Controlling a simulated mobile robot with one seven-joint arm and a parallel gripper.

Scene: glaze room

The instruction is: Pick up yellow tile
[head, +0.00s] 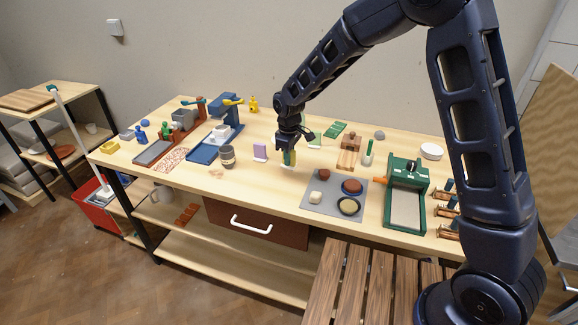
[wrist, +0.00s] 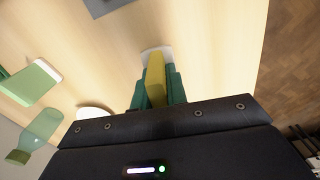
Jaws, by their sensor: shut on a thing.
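The yellow tile (wrist: 155,78) stands between the two green fingers of my gripper (wrist: 155,88) in the wrist view. The fingers press on it from both sides. A white piece (wrist: 157,51) shows at its far end, near the tabletop. In the head view my gripper (head: 289,157) points down over the middle of the table, and its fingers mostly hide the tile. I cannot tell whether the tile touches the table.
A lilac tile (head: 260,150) stands left of my gripper, and a green and white tile (head: 314,142) stands behind it to the right. A striped cup (head: 227,156) is farther left. A grey mat (head: 321,205) with several round pieces lies at front right.

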